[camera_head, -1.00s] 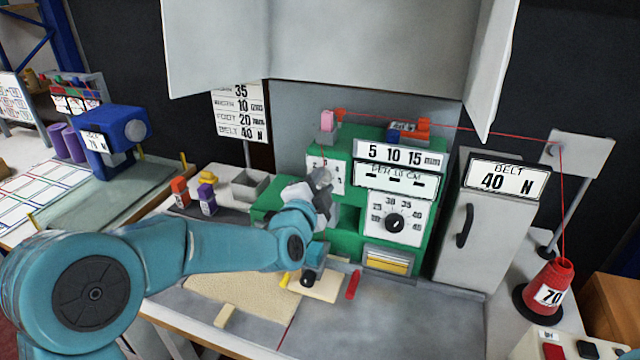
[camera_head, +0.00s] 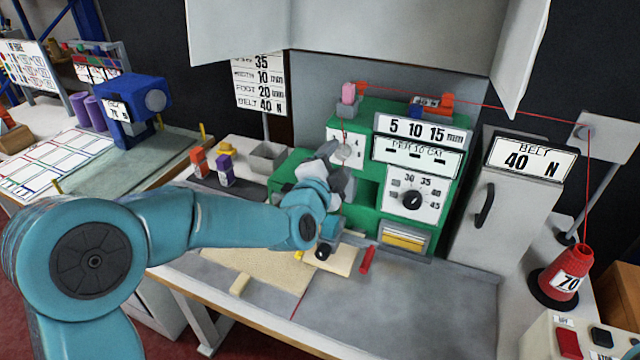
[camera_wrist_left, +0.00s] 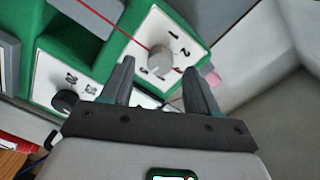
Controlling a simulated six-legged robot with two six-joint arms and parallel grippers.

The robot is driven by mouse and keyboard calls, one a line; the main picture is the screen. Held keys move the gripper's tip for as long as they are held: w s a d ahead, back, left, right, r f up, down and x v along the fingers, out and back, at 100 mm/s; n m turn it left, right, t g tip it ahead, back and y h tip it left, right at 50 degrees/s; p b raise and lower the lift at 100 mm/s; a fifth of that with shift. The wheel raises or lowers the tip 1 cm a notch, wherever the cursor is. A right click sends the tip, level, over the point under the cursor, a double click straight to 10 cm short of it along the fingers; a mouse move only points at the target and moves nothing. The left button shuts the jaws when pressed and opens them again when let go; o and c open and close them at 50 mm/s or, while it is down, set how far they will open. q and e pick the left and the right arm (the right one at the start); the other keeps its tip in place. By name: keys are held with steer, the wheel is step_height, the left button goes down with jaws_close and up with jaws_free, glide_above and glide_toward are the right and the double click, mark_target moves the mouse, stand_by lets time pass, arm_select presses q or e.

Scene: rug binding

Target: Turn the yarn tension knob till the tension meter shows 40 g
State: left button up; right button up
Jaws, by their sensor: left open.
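The yarn tension knob appears to be the grey round knob (camera_head: 344,152) on a white plate with numbers, at the upper left of the green machine (camera_head: 360,222). The knob (camera_wrist_left: 158,58) is clearer in the left wrist view, on its plate marked 1, 2 and other figures. My left gripper (camera_head: 332,157) is in front of this plate. Its two fingers (camera_wrist_left: 159,68) are open, and the knob shows between and beyond their tips; I cannot tell if they touch it. I cannot make out a tension meter reading in grams. My right gripper is in no view.
A black knob (camera_head: 412,200) on a 30-to-45 scale sits to the right. Red yarn (camera_head: 500,107) runs from the machine top to a red cone (camera_head: 566,272). A grey cabinet (camera_head: 515,210) bears a sign (camera_head: 527,160) reading BELT 40 N. Bare grey worktop lies at front right.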

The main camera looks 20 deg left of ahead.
arm_select(q)
steer(key=s+b, duration=0.1)
steer(key=s, duration=1.3)
steer(key=shift+s+a+r, duration=0.15)
steer(key=shift+a+r, duration=0.05)
steer(key=shift+r, duration=0.2)
